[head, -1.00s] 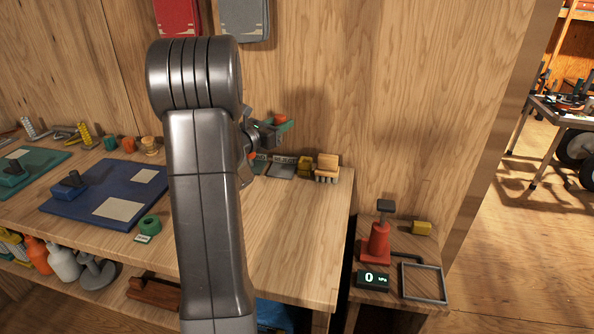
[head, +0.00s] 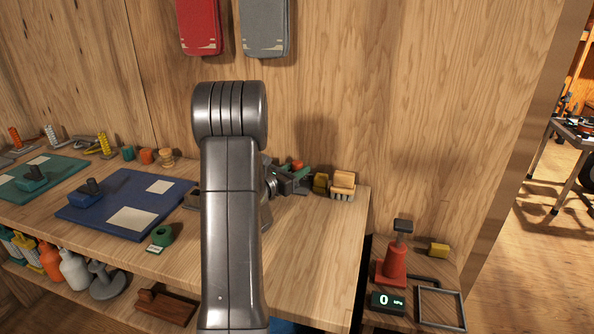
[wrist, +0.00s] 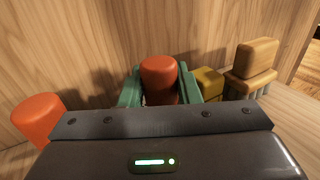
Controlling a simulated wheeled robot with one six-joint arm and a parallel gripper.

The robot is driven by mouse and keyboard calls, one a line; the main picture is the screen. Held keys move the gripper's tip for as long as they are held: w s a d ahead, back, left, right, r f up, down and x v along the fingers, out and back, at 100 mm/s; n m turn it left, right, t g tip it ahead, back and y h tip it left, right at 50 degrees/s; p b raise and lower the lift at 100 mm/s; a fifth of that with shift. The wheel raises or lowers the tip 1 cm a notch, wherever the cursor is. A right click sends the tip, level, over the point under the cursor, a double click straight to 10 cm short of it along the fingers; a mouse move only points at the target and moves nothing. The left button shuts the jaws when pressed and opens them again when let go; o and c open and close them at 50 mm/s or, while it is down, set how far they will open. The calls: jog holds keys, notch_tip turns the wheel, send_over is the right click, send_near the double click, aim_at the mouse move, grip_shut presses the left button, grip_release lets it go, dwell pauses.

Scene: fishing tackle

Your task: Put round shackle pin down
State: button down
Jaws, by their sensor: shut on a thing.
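My gripper (head: 292,175) has green fingers and is low over the back right part of the bench, near the wooden wall. In the wrist view its fingers are shut on an orange-red rounded piece (wrist: 158,78), which I take to be the round shackle pin. Only its rounded top shows; the fingers and gripper body hide its lower part, so I cannot tell whether it touches the bench. In the head view a small bit of the pin (head: 297,164) shows above the fingers. My arm hides the bench just left of the gripper.
A yellow block (head: 320,182) and a wooden brush (head: 343,185) stand right of the gripper. Another orange-red rounded thing (wrist: 38,117) is at the left in the wrist view. The front right of the wooden bench (head: 310,255) is clear.

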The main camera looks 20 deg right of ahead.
jog(key=shift+f, duration=0.2)
jog(key=c, duration=1.1)
grip_release()
jog(key=shift+r, duration=0.1)
jog(key=shift+o, duration=0.2)
jog(key=shift+r, duration=0.2)
jog(key=p+v, duration=0.1)
jog(key=v, duration=1.1)
